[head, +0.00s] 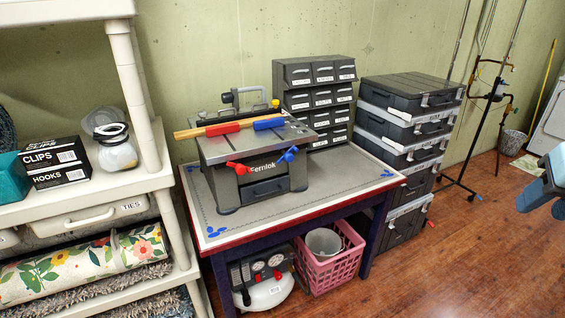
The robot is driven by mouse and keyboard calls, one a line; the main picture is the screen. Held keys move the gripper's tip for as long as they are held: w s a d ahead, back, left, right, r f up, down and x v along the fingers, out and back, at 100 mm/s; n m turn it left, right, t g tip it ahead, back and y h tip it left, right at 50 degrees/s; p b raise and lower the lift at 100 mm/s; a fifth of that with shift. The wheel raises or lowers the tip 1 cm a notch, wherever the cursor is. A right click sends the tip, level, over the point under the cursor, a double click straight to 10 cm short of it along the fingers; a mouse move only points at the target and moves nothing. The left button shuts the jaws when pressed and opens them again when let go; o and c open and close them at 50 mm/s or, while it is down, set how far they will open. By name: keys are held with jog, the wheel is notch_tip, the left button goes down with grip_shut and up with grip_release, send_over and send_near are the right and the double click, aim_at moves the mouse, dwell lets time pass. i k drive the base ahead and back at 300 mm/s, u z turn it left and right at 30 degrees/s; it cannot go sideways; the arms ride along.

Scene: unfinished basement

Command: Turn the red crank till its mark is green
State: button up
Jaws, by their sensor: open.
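A grey bench machine (262,180) stands on the table. Its front carries a red crank (239,168) at the left, beside the lettering, and a blue crank (289,155) at the right. The red crank's lever points left, with a knob at its end. I cannot make out any mark for it or its colour. My gripper (541,207) is at the right edge of the head view, partly cut off, open and empty. It is far to the right of the red crank and touches nothing that I can see.
On the machine's top lie a wooden strip (200,131), a red piece (222,128) and a blue piece (269,123). Grey drawers (320,100) stand behind; stacked cases (405,155) are to the right. A white shelf (100,195) flanks the table's left.

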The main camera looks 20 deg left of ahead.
aim_at(240, 168)
jog(key=z, duration=0.8)
jog(key=k, duration=1.7)
jog(key=u, duration=0.75)
jog(key=i, duration=1)
jog(key=z, duration=0.05)
